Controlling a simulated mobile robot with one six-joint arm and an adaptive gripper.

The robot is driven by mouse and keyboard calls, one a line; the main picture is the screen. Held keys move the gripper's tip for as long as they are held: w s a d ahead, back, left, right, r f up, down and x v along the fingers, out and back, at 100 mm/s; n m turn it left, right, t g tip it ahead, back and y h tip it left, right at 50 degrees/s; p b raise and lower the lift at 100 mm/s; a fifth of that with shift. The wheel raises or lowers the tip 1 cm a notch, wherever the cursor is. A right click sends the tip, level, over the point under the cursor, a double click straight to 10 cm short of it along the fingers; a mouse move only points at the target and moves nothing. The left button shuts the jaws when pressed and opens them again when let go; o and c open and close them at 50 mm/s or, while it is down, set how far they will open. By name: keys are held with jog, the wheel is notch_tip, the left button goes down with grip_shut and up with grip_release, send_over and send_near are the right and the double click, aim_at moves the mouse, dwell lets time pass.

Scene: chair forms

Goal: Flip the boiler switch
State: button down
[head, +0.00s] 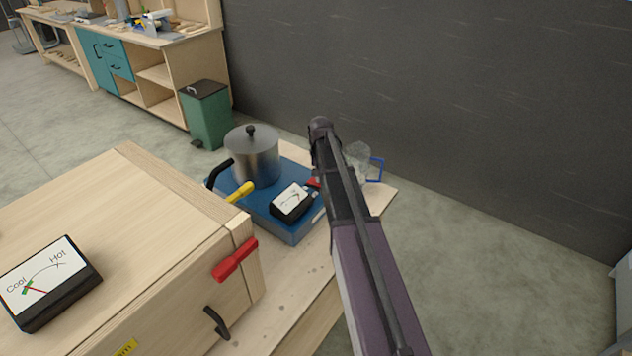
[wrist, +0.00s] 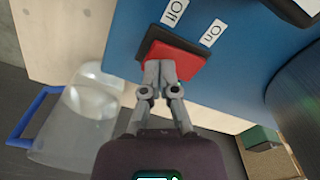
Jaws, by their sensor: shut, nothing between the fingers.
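The boiler is a blue box (head: 292,233) with a metal pot (head: 254,160) on top and a small black-framed gauge (head: 292,202). Its red switch (wrist: 176,58) sits in a dark frame on the blue surface, beside "Off" (wrist: 175,11) and "On" (wrist: 212,32) labels in the wrist view. My gripper (wrist: 160,70) is shut and empty, its fingertips over the lower edge of the red switch. I cannot tell whether they touch. In the head view my arm hides most of the switch.
A clear container with a blue handle (wrist: 36,117) stands close beside my gripper. A wooden box (head: 150,215) with a red lever (head: 235,260) and a "Cool/Hot" gauge (head: 50,283) stands at the left. A dark wall (head: 480,110) rises behind the bench.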

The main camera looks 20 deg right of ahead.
jog(key=shift+f+b, duration=0.35)
jog(key=shift+f, duration=0.05)
dwell(0.4)
jog(key=shift+r+p, duration=3.55)
jog(key=s+a+n, duration=0.2)
jog(key=s+a, duration=0.5)
jog(key=s, duration=0.5)
jog(key=s+a+n, duration=0.3)
jog(key=s+a, duration=0.5)
jog(key=s, duration=0.4)
jog(key=shift+a, duration=0.2)
jog(key=shift+w+d, duration=0.1)
